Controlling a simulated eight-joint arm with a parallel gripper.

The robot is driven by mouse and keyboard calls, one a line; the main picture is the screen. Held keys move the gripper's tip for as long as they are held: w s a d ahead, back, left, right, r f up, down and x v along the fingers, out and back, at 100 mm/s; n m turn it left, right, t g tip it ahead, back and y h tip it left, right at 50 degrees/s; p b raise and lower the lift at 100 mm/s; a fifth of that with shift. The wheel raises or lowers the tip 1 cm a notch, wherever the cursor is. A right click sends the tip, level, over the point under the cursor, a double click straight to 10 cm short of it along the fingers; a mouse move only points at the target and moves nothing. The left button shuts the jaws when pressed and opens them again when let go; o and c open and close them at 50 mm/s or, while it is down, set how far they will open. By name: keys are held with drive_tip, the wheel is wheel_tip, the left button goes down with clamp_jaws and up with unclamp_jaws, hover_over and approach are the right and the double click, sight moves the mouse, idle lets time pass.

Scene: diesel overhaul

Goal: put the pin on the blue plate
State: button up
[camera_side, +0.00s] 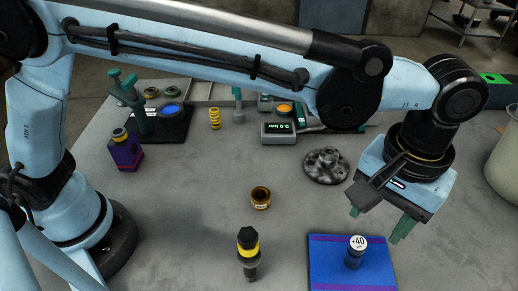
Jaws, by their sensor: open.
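A blue plate (330,262) with purple bands lies flat at the front right of the table. A short dark cylinder (354,257), probably the pin, stands upright on it, right of its middle, with a white top marked "+40". My gripper (378,222) is open and empty, pointing down. In the picture its two green-tipped fingers appear above and slightly right of the cylinder, apart from it. How high the fingers are and their depth relative to the plate cannot be told from this one view.
A black-and-yellow injector-like part (248,252) stands left of the plate. A brass ring (260,198) and a grey lobed part (325,165) lie behind. A gauge (277,132), yellow spring (215,118) and purple block (127,154) stand farther back. A pale bucket (503,168) is at right.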

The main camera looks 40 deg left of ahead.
drive_tip(key=shift+r, duration=0.75)
drive_tip(key=w+a+r+t+h, duration=0.1)
drive_tip(key=w+a+r, duration=0.1)
drive_tip(key=a, duration=0.8)
drive_tip(key=w+a+r+t, duration=0.2)
drive_tip(key=a, duration=0.7)
drive_tip(key=s+a+f+t, duration=0.2)
drive_tip(key=s+a, duration=0.1)
drive_tip(key=a, duration=0.6)
drive_tip(key=s+a+f+t+y, duration=0.1)
drive_tip(key=s+a+f+t, duration=0.1)
drive_tip(key=a, duration=0.6)
drive_tip(key=shift+s+a+f, duration=0.4)
drive_tip(key=shift+s+f, duration=0.2)
